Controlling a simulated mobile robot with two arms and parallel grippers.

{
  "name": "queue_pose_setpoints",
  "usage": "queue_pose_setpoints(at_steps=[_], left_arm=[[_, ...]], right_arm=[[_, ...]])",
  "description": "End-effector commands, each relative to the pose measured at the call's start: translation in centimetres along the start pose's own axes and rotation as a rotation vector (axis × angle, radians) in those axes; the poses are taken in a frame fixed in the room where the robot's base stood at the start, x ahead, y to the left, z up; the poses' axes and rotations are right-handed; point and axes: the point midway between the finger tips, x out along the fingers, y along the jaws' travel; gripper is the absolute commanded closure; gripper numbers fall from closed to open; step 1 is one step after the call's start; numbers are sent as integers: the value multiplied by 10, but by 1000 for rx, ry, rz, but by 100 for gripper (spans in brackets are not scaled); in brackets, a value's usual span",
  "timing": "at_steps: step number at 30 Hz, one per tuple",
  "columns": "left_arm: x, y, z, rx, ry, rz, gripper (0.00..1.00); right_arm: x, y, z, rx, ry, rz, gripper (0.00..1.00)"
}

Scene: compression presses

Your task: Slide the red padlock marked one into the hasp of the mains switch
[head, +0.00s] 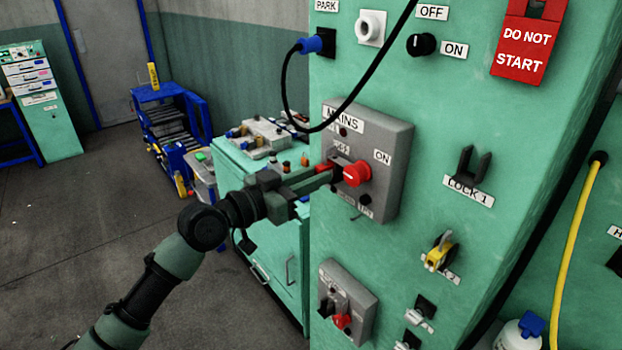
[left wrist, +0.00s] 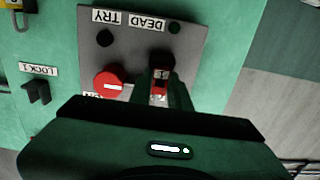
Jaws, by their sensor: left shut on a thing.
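The mains switch (head: 392,140) is a grey box on the green press cabinet, with a round red knob (head: 357,174). In the left wrist view the box (left wrist: 130,42) shows upside down, with the knob (left wrist: 109,84) left of my fingers. My left gripper (head: 330,178) is at the left side of the box, shut on the red padlock (left wrist: 159,89). Only a small red part of the padlock shows between the fingers, just below a dark part of the switch. I cannot tell whether its shackle is in the hasp. My right gripper is out of view.
The LOCK 1 hook (head: 472,163) is empty. A yellow padlock (head: 438,252) hangs below it. A smaller grey switch (head: 347,300) sits under the mains box. A black cable (head: 365,85) loops above it. A green bench (head: 270,215) with parts stands behind my left arm.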

Motion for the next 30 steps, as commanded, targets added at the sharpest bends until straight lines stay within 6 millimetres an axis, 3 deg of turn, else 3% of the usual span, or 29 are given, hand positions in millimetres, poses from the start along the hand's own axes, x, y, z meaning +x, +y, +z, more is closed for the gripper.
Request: queue_pose_setpoints(at_steps=[5,6,8,20,30], left_arm=[[2,0,-2,0,3,0,100],[2,0,-2,0,3,0,71],[2,0,-1,0,3,0,56],[-4,0,2,-1,-1,-1,56],[-59,0,4,2,0,-1,56]], right_arm=[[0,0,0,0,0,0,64],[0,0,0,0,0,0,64],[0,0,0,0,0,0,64],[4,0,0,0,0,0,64],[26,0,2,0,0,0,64]])
